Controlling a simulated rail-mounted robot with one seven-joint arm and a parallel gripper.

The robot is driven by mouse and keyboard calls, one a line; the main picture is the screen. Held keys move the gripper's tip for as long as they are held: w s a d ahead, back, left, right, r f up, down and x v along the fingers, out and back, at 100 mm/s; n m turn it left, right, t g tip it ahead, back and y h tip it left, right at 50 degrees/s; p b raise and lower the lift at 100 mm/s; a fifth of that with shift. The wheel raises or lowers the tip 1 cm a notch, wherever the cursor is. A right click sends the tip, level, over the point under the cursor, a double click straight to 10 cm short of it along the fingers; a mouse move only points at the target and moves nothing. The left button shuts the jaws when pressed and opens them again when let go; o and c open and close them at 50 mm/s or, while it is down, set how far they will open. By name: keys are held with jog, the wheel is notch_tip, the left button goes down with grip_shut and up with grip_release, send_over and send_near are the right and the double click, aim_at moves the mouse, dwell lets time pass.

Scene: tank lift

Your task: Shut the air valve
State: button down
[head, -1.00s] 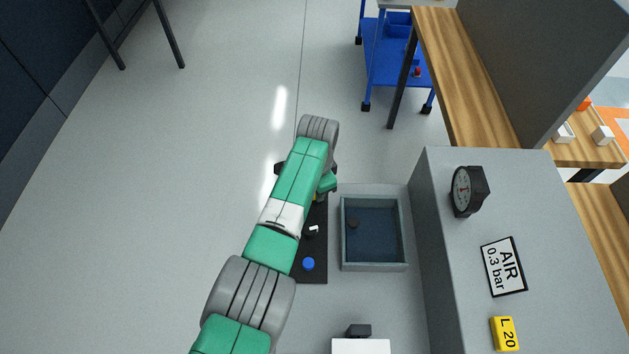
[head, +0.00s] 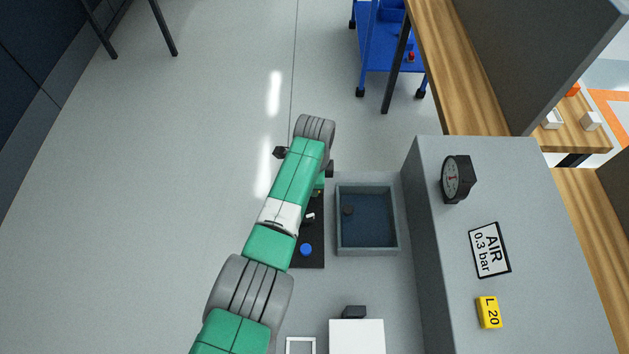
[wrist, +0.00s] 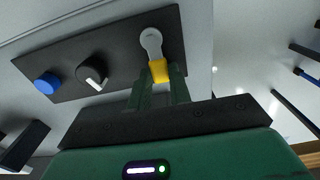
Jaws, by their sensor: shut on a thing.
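The air valve is a lever with a round silver hub (wrist: 151,40) and a yellow handle end (wrist: 159,71), on a black panel (wrist: 115,45) in the wrist view. My gripper (wrist: 159,80) has its two green fingers on either side of the yellow end and is shut on it. The handle points from the hub toward my gripper. In the head view my arm covers the lever and most of the panel (head: 313,258). The AIR 0.3 bar sign (head: 489,250) is on the grey cabinet top.
Beside the lever are a black knob with a white pointer (wrist: 93,77) and a blue button (wrist: 47,84). A grey-blue tray (head: 367,220) lies right of the panel. A dial gauge (head: 456,179) and a yellow L 20 tag (head: 488,312) are on the cabinet.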

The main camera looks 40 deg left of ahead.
dwell(0.3)
jog(key=c, duration=1.3)
grip_release()
notch_tip(320, 180, up, 8)
jog(key=p, duration=0.3)
jog(key=shift+f, duration=0.1)
